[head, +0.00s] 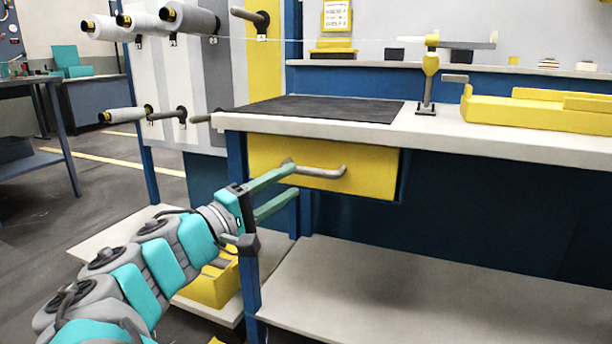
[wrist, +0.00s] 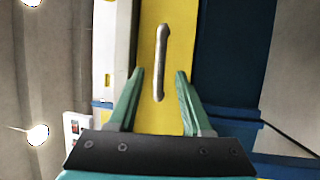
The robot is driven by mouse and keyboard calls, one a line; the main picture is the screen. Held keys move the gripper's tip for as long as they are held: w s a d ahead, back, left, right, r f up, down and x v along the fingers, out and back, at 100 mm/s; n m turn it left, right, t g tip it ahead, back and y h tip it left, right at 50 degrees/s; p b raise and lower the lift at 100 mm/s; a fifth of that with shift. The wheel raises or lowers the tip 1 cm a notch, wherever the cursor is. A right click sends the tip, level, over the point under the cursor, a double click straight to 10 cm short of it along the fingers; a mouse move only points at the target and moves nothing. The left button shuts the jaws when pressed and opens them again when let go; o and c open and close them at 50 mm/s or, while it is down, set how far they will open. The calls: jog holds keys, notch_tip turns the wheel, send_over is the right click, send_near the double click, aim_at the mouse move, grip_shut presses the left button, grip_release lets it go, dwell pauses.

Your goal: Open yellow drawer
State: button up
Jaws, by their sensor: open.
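The yellow drawer (head: 375,176) is under the worktop of the blue bench and looks closed. Its grey bar handle (head: 322,171) runs sideways across the front. In the wrist view the drawer front (wrist: 150,30) is a yellow strip, and the handle (wrist: 160,62) runs lengthwise ahead of the fingers. My gripper (head: 290,187) is open in front of the drawer's left part, with one fingertip overlapping the handle's left end in the head view. In the wrist view my gripper (wrist: 160,72) has the handle's near end between its two green fingers. I cannot tell whether they touch it.
The worktop (head: 480,135) overhangs the drawer, with a black mat (head: 320,108) and a yellow tray (head: 540,108) on it. A lower shelf (head: 400,290) extends below. A blue bench leg (head: 240,160) stands left of the drawer. Spools (head: 190,18) hang at upper left.

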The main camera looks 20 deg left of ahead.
aim_at(305, 174)
jog(key=x, duration=0.6)
grip_shut()
dwell(0.3)
dwell(1.1)
